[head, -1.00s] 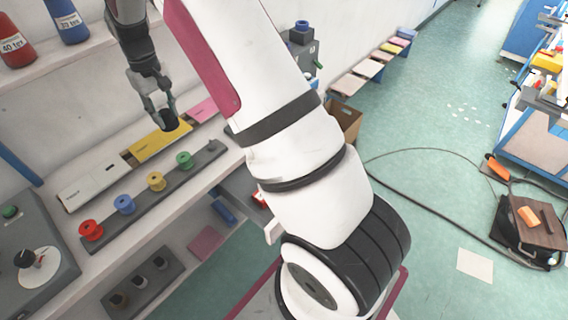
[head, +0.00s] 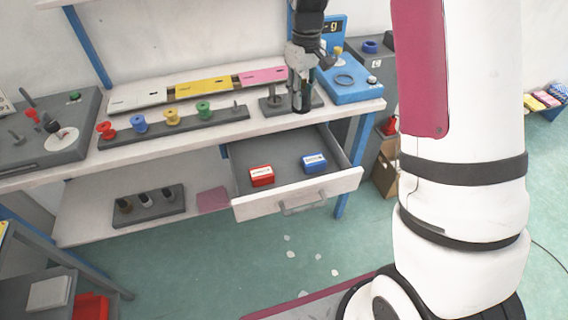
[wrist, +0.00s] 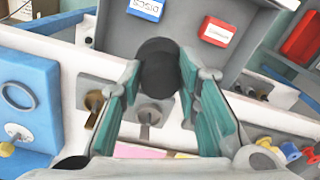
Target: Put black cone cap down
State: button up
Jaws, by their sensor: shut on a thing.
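The black cone cap (wrist: 158,70) is dark and round-ended, between my fingertips in the wrist view. My gripper (wrist: 160,65) is shut on it from both sides. In the head view, my gripper (head: 301,92) points down at the right part of the worktable (head: 345,103), over a small grey block (head: 272,102) with an upright peg. The block (wrist: 150,113) shows behind the cap in the wrist view. The gap between cap and block cannot be told.
A blue unit (head: 350,88) stands right of the gripper. Left are a rack (head: 225,116) of coloured spools and yellow (head: 203,86) and pink (head: 263,76) trays. An open drawer (head: 285,180) below holds a red box (head: 261,176) and a blue box (head: 315,163).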

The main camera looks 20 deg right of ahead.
jog(key=s+a+f+n+b, duration=0.1)
jog(key=a+f+n+b, duration=0.3)
jog(key=f+n+b, duration=0.95)
jog(key=m+b, duration=0.4)
jog(key=b, duration=0.4)
send_over(287, 169)
jog(key=shift+s+a+f, duration=0.1)
jog(key=shift+f, duration=4.1)
jog(key=shift+f, duration=0.15)
jog(key=o, duration=0.9)
jog(key=shift+o, duration=0.2)
